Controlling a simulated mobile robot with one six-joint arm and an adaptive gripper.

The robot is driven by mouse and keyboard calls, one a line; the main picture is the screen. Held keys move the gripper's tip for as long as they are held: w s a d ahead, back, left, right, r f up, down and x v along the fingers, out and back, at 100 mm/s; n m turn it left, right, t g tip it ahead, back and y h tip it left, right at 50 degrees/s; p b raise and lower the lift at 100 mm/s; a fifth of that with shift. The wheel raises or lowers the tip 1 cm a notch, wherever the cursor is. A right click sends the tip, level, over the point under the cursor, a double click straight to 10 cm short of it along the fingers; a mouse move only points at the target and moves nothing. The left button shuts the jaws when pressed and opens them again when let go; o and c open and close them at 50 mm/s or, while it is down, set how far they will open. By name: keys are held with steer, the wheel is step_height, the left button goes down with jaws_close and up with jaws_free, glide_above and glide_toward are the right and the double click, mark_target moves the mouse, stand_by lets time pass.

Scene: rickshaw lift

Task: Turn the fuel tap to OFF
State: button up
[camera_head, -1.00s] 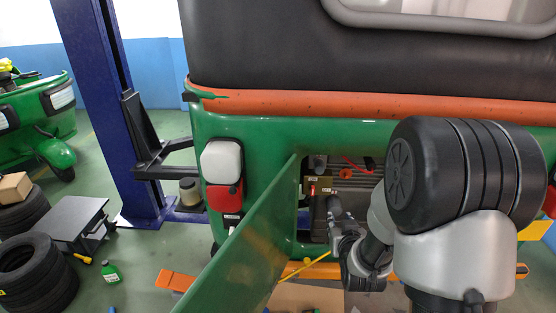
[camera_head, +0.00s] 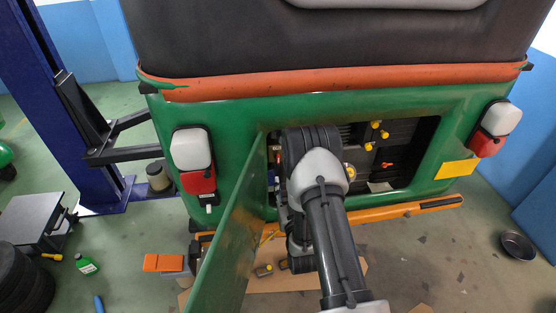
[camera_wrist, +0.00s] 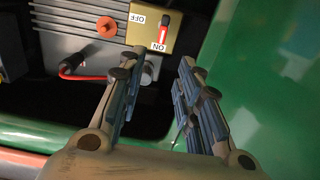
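The fuel tap's small red lever (camera_wrist: 163,33) sits on an olive-yellow plate (camera_wrist: 148,24) at the top of the wrist view. The plate has an OFF label on its left and an ON label at its lower edge. The lever points down toward ON. My gripper (camera_wrist: 158,64) is open and empty. Its fingertips are just below the plate, with the ON label near the gap between them. I see no contact with the lever. In the head view, my arm covers the gripper and most of the tap area.
The open green door (camera_head: 232,245) stands left of my arm. The engine bay opening (camera_head: 408,155) has a green frame, which is close to the right finger in the wrist view. An orange knob (camera_wrist: 106,27) and a red cable (camera_wrist: 75,72) lie left of the plate.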

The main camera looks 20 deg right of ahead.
mark_target(279, 158)
steer(key=x, duration=1.2)
steer(key=shift+w, duration=0.3)
steer(key=shift+c, duration=0.4)
jaws_close()
